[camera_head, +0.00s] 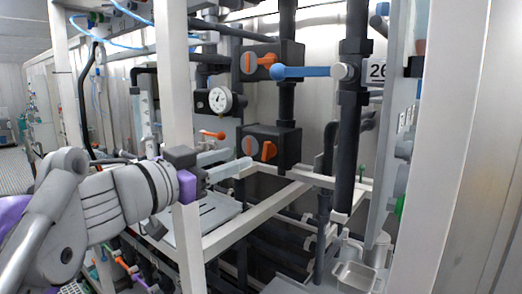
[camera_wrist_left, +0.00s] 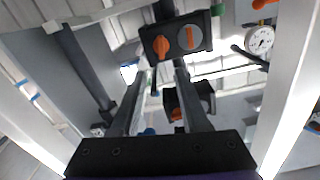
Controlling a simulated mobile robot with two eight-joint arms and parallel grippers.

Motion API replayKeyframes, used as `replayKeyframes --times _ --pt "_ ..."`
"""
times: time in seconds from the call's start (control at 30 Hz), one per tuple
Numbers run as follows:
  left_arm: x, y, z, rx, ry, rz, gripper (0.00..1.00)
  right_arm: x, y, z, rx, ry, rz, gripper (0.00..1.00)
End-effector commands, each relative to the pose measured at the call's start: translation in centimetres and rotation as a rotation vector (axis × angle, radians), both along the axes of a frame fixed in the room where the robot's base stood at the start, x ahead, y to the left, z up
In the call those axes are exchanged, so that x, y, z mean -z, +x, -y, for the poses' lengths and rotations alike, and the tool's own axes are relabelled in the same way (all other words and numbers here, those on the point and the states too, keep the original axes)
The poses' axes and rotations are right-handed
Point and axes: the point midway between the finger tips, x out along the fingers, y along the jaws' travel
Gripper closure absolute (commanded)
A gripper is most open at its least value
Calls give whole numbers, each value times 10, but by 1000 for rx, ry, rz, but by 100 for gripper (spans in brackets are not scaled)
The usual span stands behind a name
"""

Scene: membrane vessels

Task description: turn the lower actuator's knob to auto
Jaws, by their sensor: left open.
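The lower actuator (camera_head: 287,137) is a black box on a dark vertical pipe, with an orange knob (camera_head: 268,151) on the right of its face and a round dial with an orange bar on the left. In the wrist view, which looks upside down, the nearer black box at the top is this lower actuator, with its orange knob (camera_wrist_left: 161,46). My left gripper (camera_head: 240,162) is open and empty, its pale fingers pointing toward the lower actuator from the left, apart from the knob. The knob lettering is too small to read. My right gripper is not in view.
The upper actuator (camera_head: 290,54) has a similar orange knob. A blue lever (camera_head: 305,71) is beside it. A round gauge (camera_head: 220,100) and a small orange handle (camera_head: 213,134) are left of the actuators. White frame posts (camera_head: 176,90) stand close to my left arm.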

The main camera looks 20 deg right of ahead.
Motion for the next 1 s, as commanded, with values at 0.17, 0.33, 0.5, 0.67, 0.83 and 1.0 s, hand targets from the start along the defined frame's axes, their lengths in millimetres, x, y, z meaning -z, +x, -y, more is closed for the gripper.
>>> replayKeyframes --times 0.17,0.33,0.5,0.67,0.83,1.0 --pt "-2 21 28 2 -2 0 55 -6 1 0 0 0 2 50" --pt "-1 40 53 1 -1 2 55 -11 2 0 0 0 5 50" --pt "-1 53 68 -1 -1 2 55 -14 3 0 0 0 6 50" --pt "0 57 73 -4 -1 1 55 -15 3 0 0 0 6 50" --pt "0 58 73 -4 -1 1 55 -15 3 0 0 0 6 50" --pt "0 57 73 -4 -1 2 73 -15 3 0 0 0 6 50"
